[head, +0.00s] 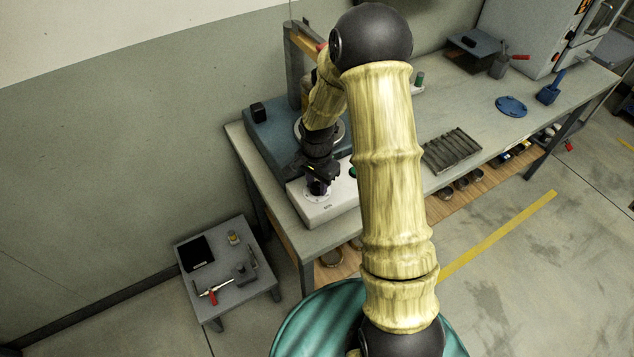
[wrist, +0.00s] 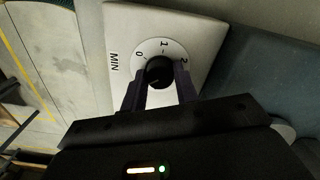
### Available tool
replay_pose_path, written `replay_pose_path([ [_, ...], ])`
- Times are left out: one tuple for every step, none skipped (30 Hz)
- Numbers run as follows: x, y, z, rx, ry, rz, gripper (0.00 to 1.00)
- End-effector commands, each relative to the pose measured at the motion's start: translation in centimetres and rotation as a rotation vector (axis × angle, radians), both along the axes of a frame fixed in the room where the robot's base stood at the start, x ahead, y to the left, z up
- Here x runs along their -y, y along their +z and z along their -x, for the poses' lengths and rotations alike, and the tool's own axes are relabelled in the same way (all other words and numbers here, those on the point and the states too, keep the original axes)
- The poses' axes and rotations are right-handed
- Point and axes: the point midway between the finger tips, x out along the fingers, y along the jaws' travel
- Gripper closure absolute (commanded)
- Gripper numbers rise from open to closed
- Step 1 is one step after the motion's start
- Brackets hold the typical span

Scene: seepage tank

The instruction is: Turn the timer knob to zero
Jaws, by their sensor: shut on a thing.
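The timer knob (wrist: 160,72) is a round black knob on a white dial marked 0, 1, 2 and MIN in the wrist view. The dial (wrist: 146,47) is on a pale sloped panel (wrist: 193,22). My gripper (wrist: 160,82) is shut on the knob, with one finger on each side of it. The knob's pointer is too dark to read clearly. In the head view my gripper (head: 318,187) is down at the front left end of the pale panel (head: 333,207), and it hides the knob there.
The panel fronts a blue-grey machine (head: 270,133) on a long grey workbench (head: 470,121). A slotted dark tray (head: 452,151) and a blue disc (head: 511,106) lie to the right. A small side table (head: 207,276) with tools stands at lower left.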

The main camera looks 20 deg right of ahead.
Motion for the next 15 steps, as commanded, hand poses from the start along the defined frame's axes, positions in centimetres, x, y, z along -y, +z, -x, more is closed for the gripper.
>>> replay_pose_path([
  [-0.01, 0.08, -0.07, 0.001, 0.029, 0.0, 0.93],
  [-0.01, 0.08, -0.07, 0.001, 0.049, 0.0, 0.93],
  [-0.02, 0.09, -0.07, 0.002, 0.077, 0.0, 0.93],
  [-0.02, 0.09, -0.07, 0.002, 0.099, 0.0, 0.93],
  [-0.02, 0.09, -0.07, 0.002, 0.123, 0.0, 0.93],
  [-0.02, 0.09, -0.07, 0.002, 0.156, -0.001, 0.93],
  [-0.02, 0.1, -0.07, 0.002, 0.183, -0.001, 0.93],
  [-0.01, 0.1, -0.08, 0.002, 0.209, -0.001, 0.93],
  [-0.01, 0.11, -0.08, 0.002, 0.246, -0.001, 0.93],
  [-0.02, 0.11, -0.09, 0.002, 0.274, -0.001, 0.93],
  [-0.02, 0.11, -0.09, 0.002, 0.302, -0.001, 0.93],
  [-0.02, 0.12, -0.09, 0.002, 0.34, -0.001, 0.93],
  [-0.02, 0.12, -0.08, 0.002, 0.369, -0.001, 0.93],
  [-0.02, 0.12, -0.08, 0.002, 0.397, -0.001, 0.93],
  [-0.03, 0.13, -0.09, 0.002, 0.435, -0.001, 0.93],
])
